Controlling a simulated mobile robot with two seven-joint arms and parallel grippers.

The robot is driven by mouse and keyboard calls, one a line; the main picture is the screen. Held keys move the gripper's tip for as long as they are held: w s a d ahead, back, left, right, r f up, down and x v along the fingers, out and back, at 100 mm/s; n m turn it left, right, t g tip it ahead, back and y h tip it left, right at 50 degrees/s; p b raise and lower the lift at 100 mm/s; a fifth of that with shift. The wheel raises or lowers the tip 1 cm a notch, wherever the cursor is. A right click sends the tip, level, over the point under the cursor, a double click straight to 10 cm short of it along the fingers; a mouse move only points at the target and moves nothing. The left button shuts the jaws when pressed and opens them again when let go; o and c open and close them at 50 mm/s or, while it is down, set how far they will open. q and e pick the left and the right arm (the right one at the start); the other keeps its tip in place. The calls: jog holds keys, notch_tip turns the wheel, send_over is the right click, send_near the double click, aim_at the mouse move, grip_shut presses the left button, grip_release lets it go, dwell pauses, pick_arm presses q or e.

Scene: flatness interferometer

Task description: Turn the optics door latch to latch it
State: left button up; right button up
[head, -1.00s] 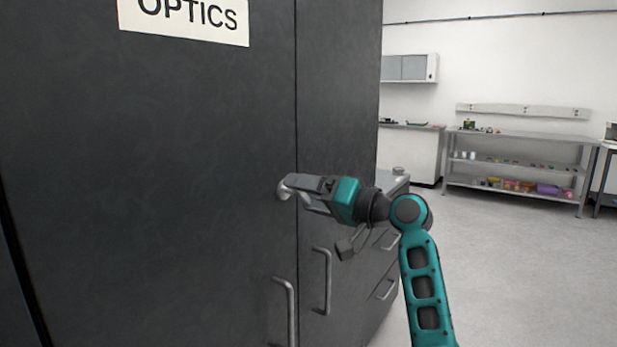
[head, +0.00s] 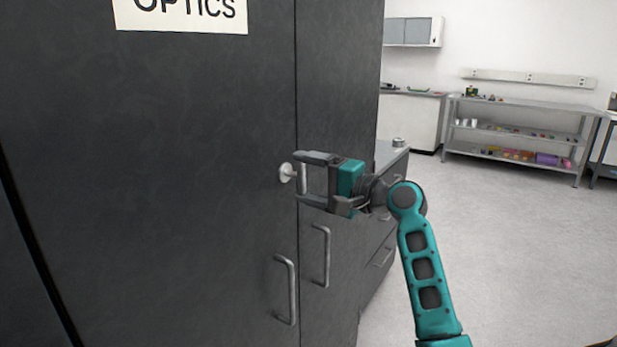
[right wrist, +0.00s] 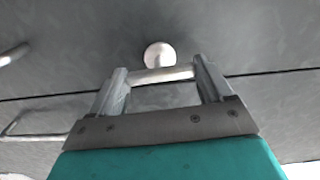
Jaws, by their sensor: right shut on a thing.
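The dark optics door (head: 150,180) fills the left of the head view, under a white "OPTICS" sign (head: 185,12). Its latch (head: 286,172) is a pale round knob with a short bar, near the door's right edge. The bar stands about upright in the head view. My right gripper (head: 300,178) is shut on the latch bar, one finger above and one below. In the right wrist view the bar (right wrist: 163,75) spans between both fingertips, with the round base (right wrist: 159,54) just beyond. My left gripper is not in view.
Two bar handles, one on the door (head: 290,290) and one on the neighbouring panel (head: 324,255), lie below the latch. A drawer unit (head: 385,245) stands right of the cabinet. A shelf rack (head: 520,135) stands far back, with open floor before it.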

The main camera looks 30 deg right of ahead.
dwell(0.5)
jog(key=o, duration=1)
jog(key=shift+c, duration=0.2)
jog(key=b+v, duration=0.2)
jog(key=v, duration=1.1)
jog(key=shift+a, duration=0.1)
